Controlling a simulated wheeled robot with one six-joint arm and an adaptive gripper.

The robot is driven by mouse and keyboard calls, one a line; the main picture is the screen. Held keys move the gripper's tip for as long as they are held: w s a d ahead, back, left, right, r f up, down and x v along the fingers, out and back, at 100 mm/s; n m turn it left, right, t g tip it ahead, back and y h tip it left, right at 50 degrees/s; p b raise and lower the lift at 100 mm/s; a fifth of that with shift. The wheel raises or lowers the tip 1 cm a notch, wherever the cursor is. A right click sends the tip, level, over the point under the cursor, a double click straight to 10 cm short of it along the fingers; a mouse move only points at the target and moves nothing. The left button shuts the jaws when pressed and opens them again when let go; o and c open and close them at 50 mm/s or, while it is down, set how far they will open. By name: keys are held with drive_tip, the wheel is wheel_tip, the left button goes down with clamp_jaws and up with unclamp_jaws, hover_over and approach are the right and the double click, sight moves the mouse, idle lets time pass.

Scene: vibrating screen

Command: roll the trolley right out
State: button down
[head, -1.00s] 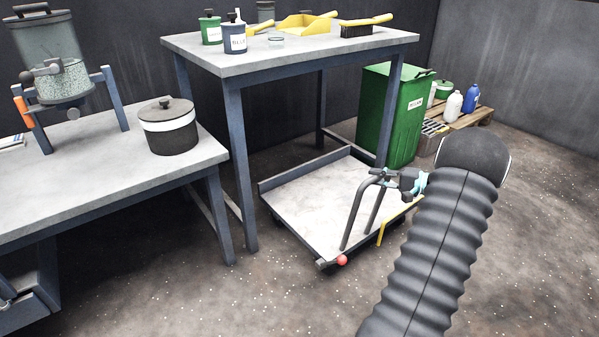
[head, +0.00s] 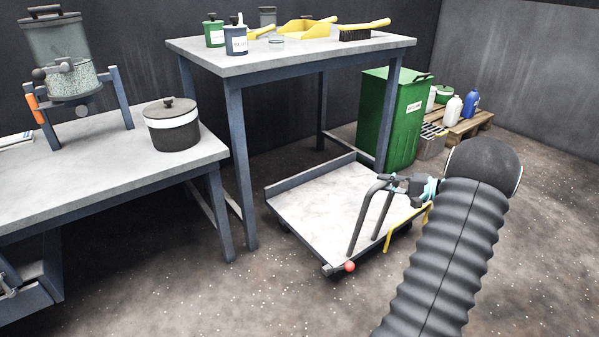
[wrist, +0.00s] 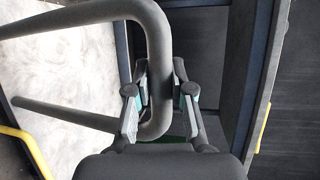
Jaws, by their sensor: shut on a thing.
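The trolley (head: 318,205) is a low flat platform with a pale deck, a dark rim and a dark tubular handle (head: 361,218) at its right side. It stands on the floor, its far part still under the tall table. My gripper (head: 399,185) is shut on the top of the handle. In the wrist view the two fingers of my gripper (wrist: 160,100) sit on either side of the bent handle tube (wrist: 158,60). A red knob (head: 350,266) is at the trolley's near corner and a yellow bar (head: 392,237) at its right edge.
The tall table (head: 290,58) carries tins, a yellow dustpan and a brush; its front leg (head: 240,165) stands left of the trolley. A green bin (head: 393,115) is behind the handle. A lower bench (head: 95,170) is at left. Speckled floor (head: 270,300) in front is clear.

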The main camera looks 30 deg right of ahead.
drive_tip(key=c, duration=1)
unclamp_jaws()
drive_tip(key=shift+s+d, duration=0.15)
drive_tip(key=shift+d, duration=0.05)
drive_tip(key=shift+a, duration=0.15)
drive_tip(key=shift+v, duration=2.85)
